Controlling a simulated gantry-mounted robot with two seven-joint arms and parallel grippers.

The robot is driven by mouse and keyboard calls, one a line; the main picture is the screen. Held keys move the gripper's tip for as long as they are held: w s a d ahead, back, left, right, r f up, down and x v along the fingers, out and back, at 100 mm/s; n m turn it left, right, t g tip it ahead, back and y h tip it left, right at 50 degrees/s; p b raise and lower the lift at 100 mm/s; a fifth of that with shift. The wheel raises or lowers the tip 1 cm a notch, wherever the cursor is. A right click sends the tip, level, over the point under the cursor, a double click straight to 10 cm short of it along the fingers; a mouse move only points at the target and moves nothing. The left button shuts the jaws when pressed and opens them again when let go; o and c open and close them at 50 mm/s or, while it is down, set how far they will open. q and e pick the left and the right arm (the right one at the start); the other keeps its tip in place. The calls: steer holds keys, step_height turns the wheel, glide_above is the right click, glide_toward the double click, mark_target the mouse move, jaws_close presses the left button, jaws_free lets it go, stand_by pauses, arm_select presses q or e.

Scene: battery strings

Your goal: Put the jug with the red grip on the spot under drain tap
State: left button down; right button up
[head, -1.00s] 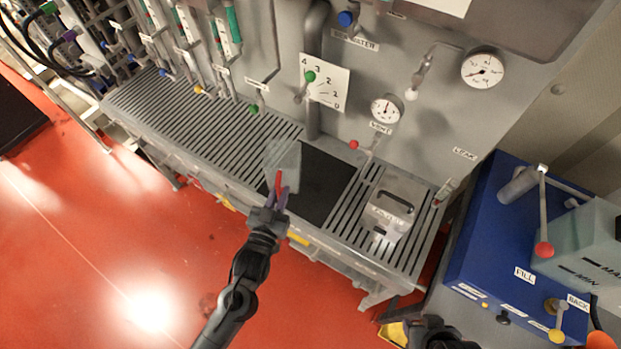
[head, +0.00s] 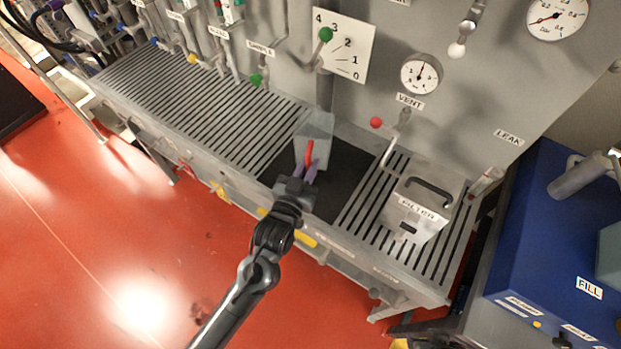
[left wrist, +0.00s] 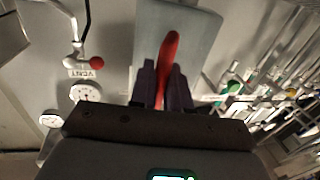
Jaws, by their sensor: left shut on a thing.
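A translucent grey jug (head: 318,128) with a red grip (head: 309,152) is at the black square (head: 341,185) on the slatted bench. My left gripper (head: 304,172) is shut on the red grip from the front. I cannot tell whether the jug's base touches the bench. In the left wrist view the purple fingers (left wrist: 162,88) close on either side of the red grip (left wrist: 169,56), with the jug body (left wrist: 195,35) behind. No label reading drain is legible, and the spot under that tap cannot be made out. My right gripper is not in view.
A metal filter box (head: 422,209) with a black handle stands on the slats to the right. Slats left of the jug are clear.

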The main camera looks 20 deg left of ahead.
arm_select(q)
steer(key=shift+f+b, duration=0.3)
steer(key=shift+f, duration=2.9)
steer(key=c, duration=1.1)
jaws_free()
steer(key=shift+f, duration=0.1)
